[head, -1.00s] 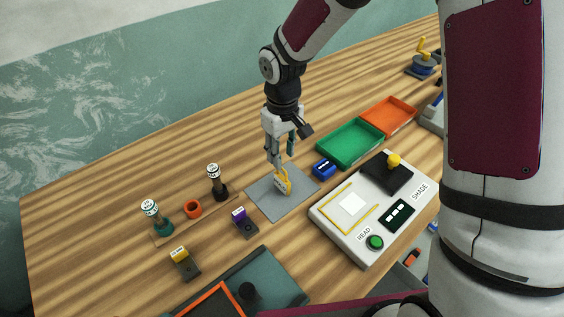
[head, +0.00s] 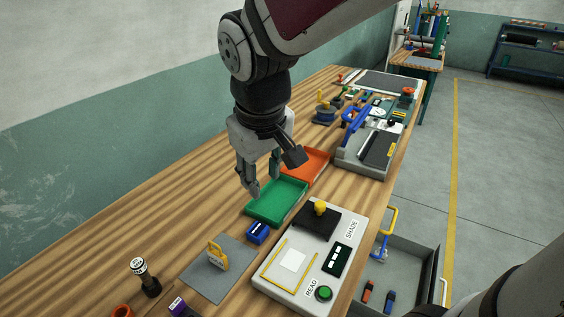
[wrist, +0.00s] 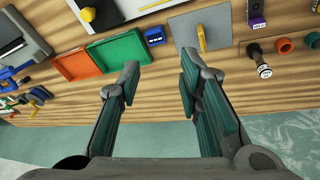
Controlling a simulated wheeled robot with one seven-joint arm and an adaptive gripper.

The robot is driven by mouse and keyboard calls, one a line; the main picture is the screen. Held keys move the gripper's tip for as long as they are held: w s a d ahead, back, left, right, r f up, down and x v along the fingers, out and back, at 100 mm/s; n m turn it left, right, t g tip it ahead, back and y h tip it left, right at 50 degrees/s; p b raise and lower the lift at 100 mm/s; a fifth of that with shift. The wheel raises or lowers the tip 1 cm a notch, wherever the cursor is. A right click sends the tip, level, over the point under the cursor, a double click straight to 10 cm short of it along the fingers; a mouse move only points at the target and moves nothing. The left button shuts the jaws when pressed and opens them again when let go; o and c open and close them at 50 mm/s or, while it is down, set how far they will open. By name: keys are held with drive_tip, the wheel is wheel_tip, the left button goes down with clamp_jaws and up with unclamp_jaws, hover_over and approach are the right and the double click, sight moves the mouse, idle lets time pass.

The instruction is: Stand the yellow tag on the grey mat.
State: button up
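The yellow tag (head: 217,257) stands upright on the grey mat (head: 213,287). In the wrist view the tag (wrist: 201,38) shows from above as a thin yellow strip on the mat (wrist: 182,30), apart from my fingers. My gripper (head: 264,180) is raised clear of the tag, up and behind it towards the green tray. In the wrist view my gripper (wrist: 160,76) has its fingers wide apart with nothing between them.
A green tray (head: 300,206) and an orange tray (head: 320,161) lie near my gripper. A blue block (head: 257,232) sits beside the mat. A white reader panel (head: 268,280) is to the right. A black post (head: 151,287) stands left of the mat.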

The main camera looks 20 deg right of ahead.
drive_tip(key=s+d+r+m+t, duration=0.2)
drive_tip(key=s+r, duration=0.3)
drive_tip(key=s, duration=0.7)
drive_tip(key=shift+d+m+t+y, duration=0.3)
drive_tip(key=shift+d+m+y, duration=0.1)
drive_tip(key=shift+d, duration=0.25)
drive_tip(key=shift+d+r, duration=0.1)
drive_tip(key=shift+d, duration=0.05)
